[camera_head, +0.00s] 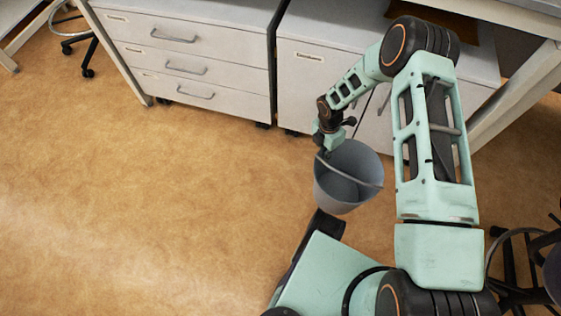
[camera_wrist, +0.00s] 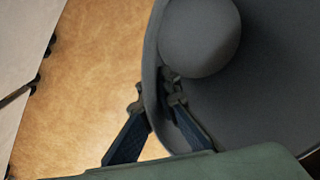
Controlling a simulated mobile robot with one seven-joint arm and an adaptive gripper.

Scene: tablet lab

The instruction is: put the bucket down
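A grey bucket (camera_head: 347,190) hangs upright in the head view, in front of the white cabinets, with its mouth facing up. A thin handle lies slantwise across its mouth. My gripper (camera_head: 328,148) is at the far left part of its rim. In the wrist view, the fingers of my gripper (camera_wrist: 158,92) straddle the wall of the bucket (camera_wrist: 255,105), one outside and one inside, and pinch it. The round bottom of the bucket shows as a paler disc. The bucket seems to be above the floor, though its exact height is hard to tell.
The brown floor (camera_head: 150,210) is wide and clear to the left of the bucket. White drawer cabinets (camera_head: 190,60) stand at the back. A chair base (camera_head: 515,265) is at the lower right, and a table leg (camera_head: 520,95) at the right.

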